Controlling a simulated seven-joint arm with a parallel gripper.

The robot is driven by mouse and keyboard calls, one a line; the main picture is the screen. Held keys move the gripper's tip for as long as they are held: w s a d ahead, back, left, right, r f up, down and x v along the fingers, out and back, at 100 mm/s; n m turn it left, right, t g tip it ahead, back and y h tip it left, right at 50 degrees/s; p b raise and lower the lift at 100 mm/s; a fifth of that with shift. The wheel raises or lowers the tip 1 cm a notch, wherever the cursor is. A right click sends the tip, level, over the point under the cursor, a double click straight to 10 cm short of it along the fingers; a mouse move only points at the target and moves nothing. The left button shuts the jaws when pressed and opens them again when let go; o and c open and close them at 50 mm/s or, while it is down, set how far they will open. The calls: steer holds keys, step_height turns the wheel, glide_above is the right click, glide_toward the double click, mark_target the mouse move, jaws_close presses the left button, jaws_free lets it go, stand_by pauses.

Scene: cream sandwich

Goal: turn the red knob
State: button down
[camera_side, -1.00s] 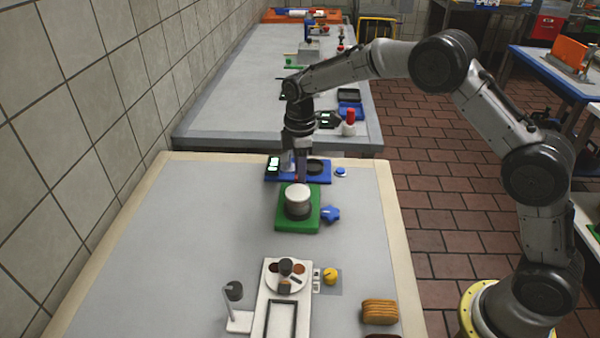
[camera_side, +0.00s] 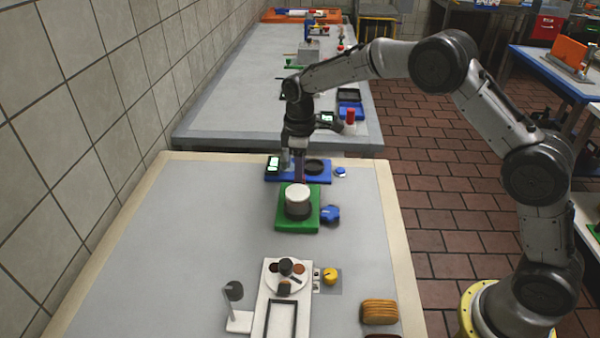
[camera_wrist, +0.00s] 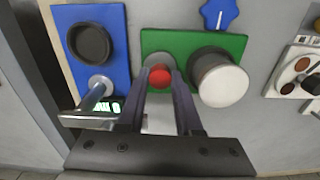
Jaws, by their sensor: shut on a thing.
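The red knob (camera_wrist: 160,77) shows in the wrist view on the near edge of the green base (camera_wrist: 155,43). My gripper (camera_wrist: 161,75) is shut on it, one finger on each side. A white-topped dark cylinder (camera_wrist: 221,82) stands on the same base, close to the right finger. In the side view my gripper (camera_side: 301,180) points down at the far edge of the green base (camera_side: 290,223), behind the white-topped cylinder (camera_side: 298,198). The red knob is hidden or too small to make out there.
A blue star-shaped piece (camera_side: 330,214) sits right of the green base. A blue board (camera_side: 322,178) with a lit display (camera_side: 273,164) and a dark round pad (camera_wrist: 90,43) lies close by. A white machine (camera_side: 265,290) and bread slices (camera_side: 379,311) are nearer. The left tabletop is clear.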

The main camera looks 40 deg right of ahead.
steer(key=m, duration=0.6)
steer(key=shift+r+m, duration=0.1)
steer(key=shift+m, duration=0.2)
steer(key=m, duration=1.2)
steer(key=shift+m, duration=0.4)
steer(key=m, duration=0.6)
steer(key=shift+m, duration=0.4)
steer(key=c, duration=0.6)
jaws_free()
